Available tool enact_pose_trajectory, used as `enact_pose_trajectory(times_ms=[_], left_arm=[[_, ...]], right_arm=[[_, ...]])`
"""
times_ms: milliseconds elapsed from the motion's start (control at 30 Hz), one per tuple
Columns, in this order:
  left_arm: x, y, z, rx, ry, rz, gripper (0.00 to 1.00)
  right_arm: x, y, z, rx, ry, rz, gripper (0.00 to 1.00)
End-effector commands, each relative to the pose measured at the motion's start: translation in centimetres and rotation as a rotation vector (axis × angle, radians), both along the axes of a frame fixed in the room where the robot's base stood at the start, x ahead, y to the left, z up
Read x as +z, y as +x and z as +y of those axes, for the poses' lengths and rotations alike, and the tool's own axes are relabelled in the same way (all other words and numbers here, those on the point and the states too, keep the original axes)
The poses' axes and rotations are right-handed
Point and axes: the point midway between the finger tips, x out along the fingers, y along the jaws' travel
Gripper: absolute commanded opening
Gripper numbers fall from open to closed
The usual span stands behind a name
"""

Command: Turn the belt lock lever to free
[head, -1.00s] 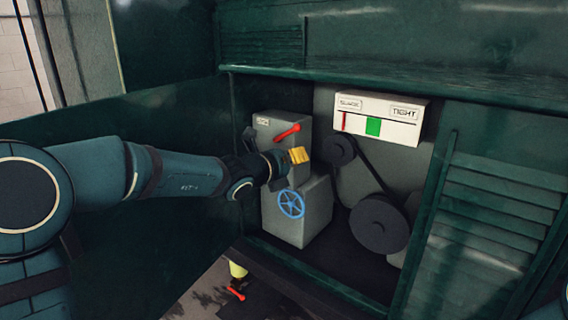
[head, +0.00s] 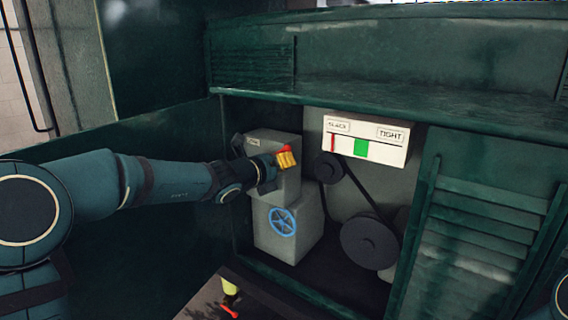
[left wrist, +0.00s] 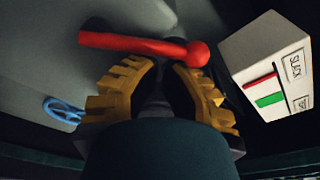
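The red belt lock lever (left wrist: 130,42) has a round knob at its right end in the left wrist view, just beyond my fingertips. In the head view only a bit of the red lever (head: 286,148) shows, at the upper edge of my left gripper (head: 288,160), which hides the rest. In the left wrist view the two yellow, toothed fingers (left wrist: 165,66) lean towards each other with a narrow gap. I see nothing held between them. I cannot tell whether they touch the lever. The lever is on a grey box (head: 290,182). My right gripper is out of view.
A blue handwheel (head: 283,222) sits on the lower grey box. To the right are a white slack/tight gauge (head: 367,146) and dark belt pulleys (head: 369,243). Green panels (head: 470,225) frame the opening. A red-ended yellow item (head: 229,287) is below.

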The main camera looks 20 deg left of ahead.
Motion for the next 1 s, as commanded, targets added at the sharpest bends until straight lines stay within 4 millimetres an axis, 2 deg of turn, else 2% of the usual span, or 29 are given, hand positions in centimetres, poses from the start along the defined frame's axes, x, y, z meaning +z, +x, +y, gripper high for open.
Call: enact_pose_trajectory(times_ms=[567, 1000], left_arm=[[1.1, 0.1, 0.2, 0.001, -0.126, 0.048, 0.0], [3.0, 0.3, 1.0, 0.001, -0.414, 0.152, 0.0]], right_arm=[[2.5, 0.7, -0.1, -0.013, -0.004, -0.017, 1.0], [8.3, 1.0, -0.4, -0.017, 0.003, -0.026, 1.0]])
